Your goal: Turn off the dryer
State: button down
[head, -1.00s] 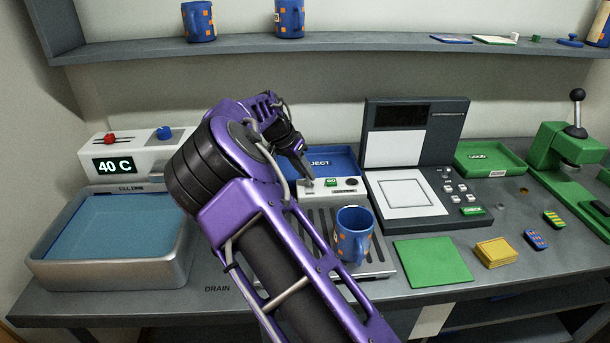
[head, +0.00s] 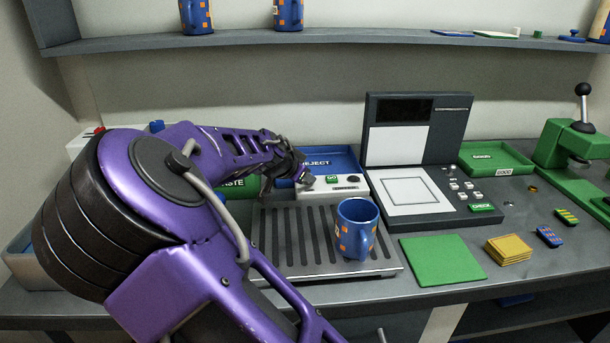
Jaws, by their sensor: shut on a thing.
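The dryer (head: 293,240) is a slotted metal rack with a pale control box (head: 322,189) at its back. The box carries a green button (head: 332,179) and a dark round part (head: 353,179). A blue mug with orange squares (head: 356,228) stands upright on the right side of the rack. My gripper (head: 305,179) is at the left end of the control box, shut on a small grey switch there. The switch is mostly hidden by the fingers, so its position cannot be told.
A blue tray marked REJECT (head: 330,160) lies behind the control box. A grey machine with a white pad (head: 408,190) stands to the right. A green mat (head: 442,260) and yellow stack (head: 508,250) lie at the front. My arm hides most of the water basin at left.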

dwell(0.4)
jog(key=c, duration=0.7)
grip_release()
jog(key=shift+c, duration=0.2)
jog(key=p+v, duration=0.3)
jog(key=v, duration=1.4)
jog(key=shift+s+a, duration=0.15)
jog(key=shift+s, duration=0.05)
